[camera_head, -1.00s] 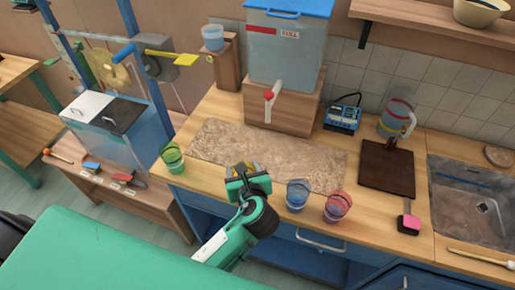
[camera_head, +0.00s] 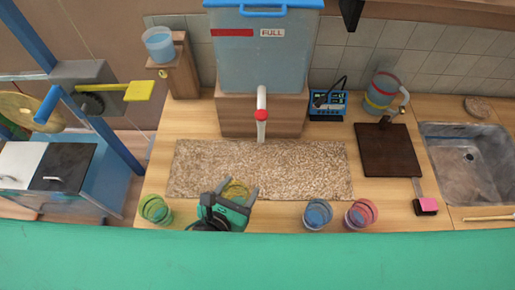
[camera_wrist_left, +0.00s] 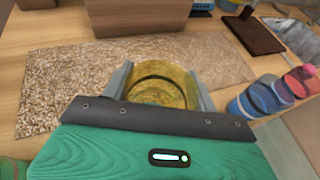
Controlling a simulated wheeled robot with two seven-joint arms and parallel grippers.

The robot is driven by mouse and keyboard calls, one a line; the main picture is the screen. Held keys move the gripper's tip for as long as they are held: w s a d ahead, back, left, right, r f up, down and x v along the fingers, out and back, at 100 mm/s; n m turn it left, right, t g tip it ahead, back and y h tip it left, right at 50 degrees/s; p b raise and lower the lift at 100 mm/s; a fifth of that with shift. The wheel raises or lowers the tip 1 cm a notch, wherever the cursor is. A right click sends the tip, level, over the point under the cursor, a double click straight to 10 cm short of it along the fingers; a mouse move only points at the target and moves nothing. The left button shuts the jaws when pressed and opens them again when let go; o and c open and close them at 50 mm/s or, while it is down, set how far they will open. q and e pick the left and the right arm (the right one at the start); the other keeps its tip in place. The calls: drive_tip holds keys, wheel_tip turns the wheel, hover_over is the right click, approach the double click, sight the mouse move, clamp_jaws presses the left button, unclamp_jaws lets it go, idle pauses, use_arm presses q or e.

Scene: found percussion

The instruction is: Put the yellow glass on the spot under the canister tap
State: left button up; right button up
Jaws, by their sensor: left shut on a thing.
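The yellow glass (camera_head: 236,193) is between the fingers of my left gripper (camera_head: 237,188), near the front edge of the mat. It also shows in the left wrist view (camera_wrist_left: 160,84), with a finger on each side; my left gripper (camera_wrist_left: 160,88) is shut on it. I cannot tell whether the glass touches the surface. The canister (camera_head: 264,55) is clear blue with a blue lid and stands on a wooden block. Its tap (camera_head: 262,112) has a red tip and hangs over the back of the speckled mat (camera_head: 310,168), right of and behind the glass. My right gripper is not in view.
A green glass (camera_head: 155,209) stands left of my gripper. A blue glass (camera_head: 318,214) and a red glass (camera_head: 361,214) stand to the right. A dark board (camera_head: 388,150), a pink sponge tool (camera_head: 426,205) and a sink (camera_head: 468,165) are farther right. The mat below the tap is clear.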

use_arm(q)
drive_tip(key=r+p+x, duration=0.1)
drive_tip(key=x, duration=0.4)
drive_tip(key=r+p+x, duration=0.1)
drive_tip(key=p+x, duration=0.1)
drive_tip(key=x, duration=0.3)
drive_tip(key=w+r+p+x, duration=0.1)
drive_tip(key=x, duration=0.4)
drive_tip(key=shift+w+d+p, duration=0.2)
drive_tip(key=shift+p, duration=0.2)
drive_tip(key=shift+f, duration=0.45)
drive_tip(key=shift+f, duration=0.2)
drive_tip(key=o, duration=1.2)
drive_tip(key=shift+r, duration=0.1)
